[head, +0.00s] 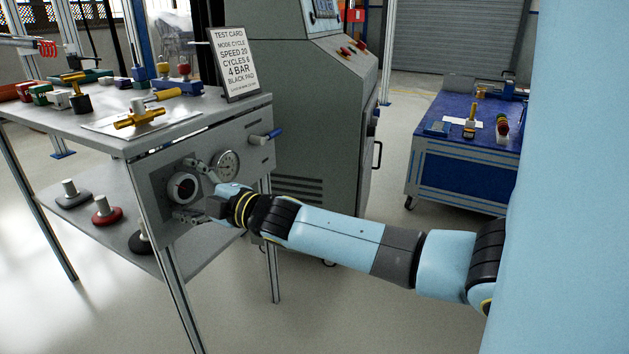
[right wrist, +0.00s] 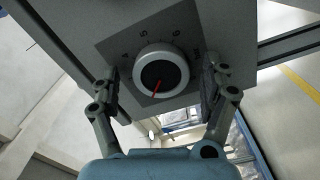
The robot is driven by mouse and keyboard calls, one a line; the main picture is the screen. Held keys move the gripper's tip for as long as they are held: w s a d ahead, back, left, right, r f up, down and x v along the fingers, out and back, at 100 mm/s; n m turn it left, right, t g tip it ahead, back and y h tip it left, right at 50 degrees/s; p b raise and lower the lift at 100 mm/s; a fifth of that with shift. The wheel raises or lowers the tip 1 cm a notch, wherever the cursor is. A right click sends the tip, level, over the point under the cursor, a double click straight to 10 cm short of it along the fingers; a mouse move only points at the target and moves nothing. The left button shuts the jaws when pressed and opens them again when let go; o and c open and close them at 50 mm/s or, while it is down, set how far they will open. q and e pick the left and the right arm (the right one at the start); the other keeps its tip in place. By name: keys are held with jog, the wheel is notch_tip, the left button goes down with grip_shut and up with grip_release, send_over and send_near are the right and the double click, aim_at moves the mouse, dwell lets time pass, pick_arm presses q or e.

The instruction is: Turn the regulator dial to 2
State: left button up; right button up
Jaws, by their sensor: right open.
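The regulator dial (head: 183,187) is a round knob with a pale rim on the grey front panel of the workbench. In the right wrist view the dial (right wrist: 161,70) has a dark face and a red pointer aimed down and slightly left. My right gripper (head: 197,190) is open in front of the panel. In the right wrist view its fingers (right wrist: 160,72) stand left and right of the dial, with a gap on each side. My left gripper is not in view.
A round gauge (head: 228,165) sits close to the right of the dial, near my upper finger. A blue-handled valve (head: 267,136) sticks out farther right. A test card (head: 234,63) stands on the bench top. Several round pads, one of them red (head: 107,212), lie on the lower shelf.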

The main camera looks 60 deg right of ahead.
jog(key=m, duration=0.5)
jog(key=shift+f, duration=0.1)
jog(key=m, duration=0.6)
jog(key=shift+a+f, duration=0.1)
jog(key=s+d+p, duration=0.1)
jog(key=s+p, duration=0.4)
jog(key=s, duration=0.6)
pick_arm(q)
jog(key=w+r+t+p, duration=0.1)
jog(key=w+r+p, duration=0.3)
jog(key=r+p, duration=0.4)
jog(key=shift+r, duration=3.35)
pick_arm(e)
jog(key=s+d+f+m+g+h, duration=0.1)
jog(key=s+f+m+g+h, duration=0.1)
jog(key=s+f+g, duration=0.6)
jog(key=shift+s+d+f+m+h, duration=0.3)
jog(key=shift+s+f, duration=3.4)
jog(key=shift+f, duration=1.25)
